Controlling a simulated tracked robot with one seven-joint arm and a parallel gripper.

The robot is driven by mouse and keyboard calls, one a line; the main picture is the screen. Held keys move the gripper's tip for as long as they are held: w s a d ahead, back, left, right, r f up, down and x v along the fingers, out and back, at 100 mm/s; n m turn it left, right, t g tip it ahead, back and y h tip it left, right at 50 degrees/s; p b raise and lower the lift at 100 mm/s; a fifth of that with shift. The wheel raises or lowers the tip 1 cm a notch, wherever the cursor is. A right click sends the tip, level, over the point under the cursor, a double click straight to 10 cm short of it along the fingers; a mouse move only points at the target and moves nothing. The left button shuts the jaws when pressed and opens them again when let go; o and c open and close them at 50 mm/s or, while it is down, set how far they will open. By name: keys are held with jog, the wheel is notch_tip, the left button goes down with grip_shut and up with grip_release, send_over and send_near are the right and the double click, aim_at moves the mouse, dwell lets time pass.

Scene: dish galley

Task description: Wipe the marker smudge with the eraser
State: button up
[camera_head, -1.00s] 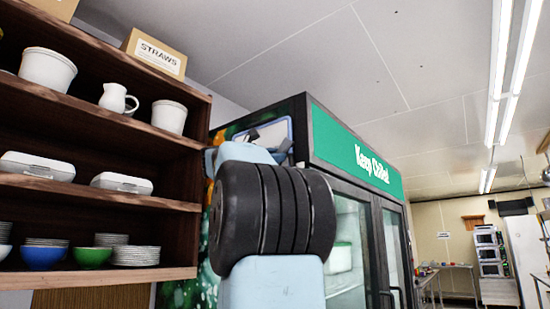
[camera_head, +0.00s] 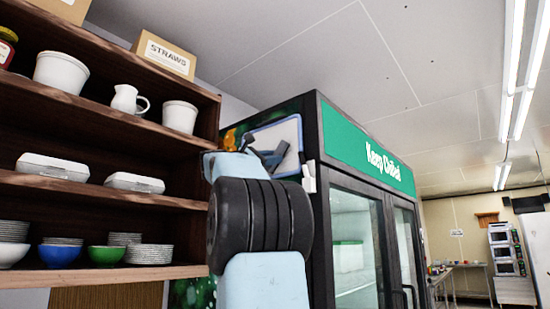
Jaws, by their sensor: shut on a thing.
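A small whiteboard (camera_head: 289,131) with a blue-grey frame is on the side of the green-topped fridge, partly hidden behind my arm. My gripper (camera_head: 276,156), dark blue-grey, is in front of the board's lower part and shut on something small. What it holds, taken to be the eraser, cannot be made out behind the fingers. I cannot tell whether it touches the board. No marker smudge can be made out on the visible white surface.
The "Keep Chilled" fridge (camera_head: 368,165) stands right of my arm. A wooden shelf (camera_head: 100,190) with bowls, tubs and a jug is close on the left. A straws box (camera_head: 164,56) sits on top. A small white item (camera_head: 308,178) is at the fridge's edge.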

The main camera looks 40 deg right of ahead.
jog(key=shift+s+d+r, duration=0.1)
jog(key=shift+s+r, duration=0.05)
jog(key=shift+s, duration=0.9)
jog(key=shift+s+d+r, duration=0.1)
jog(key=shift+s+r, duration=0.1)
jog(key=shift+s, duration=0.9)
jog(key=shift+s+d+r, duration=0.1)
jog(key=shift+s+r, duration=0.05)
jog(key=shift+s, duration=0.9)
jog(key=shift+a, duration=0.15)
jog(key=shift+s+a, duration=0.2)
jog(key=shift+a, duration=2.7)
jog(key=a, duration=0.3)
jog(key=shift+s, duration=0.1)
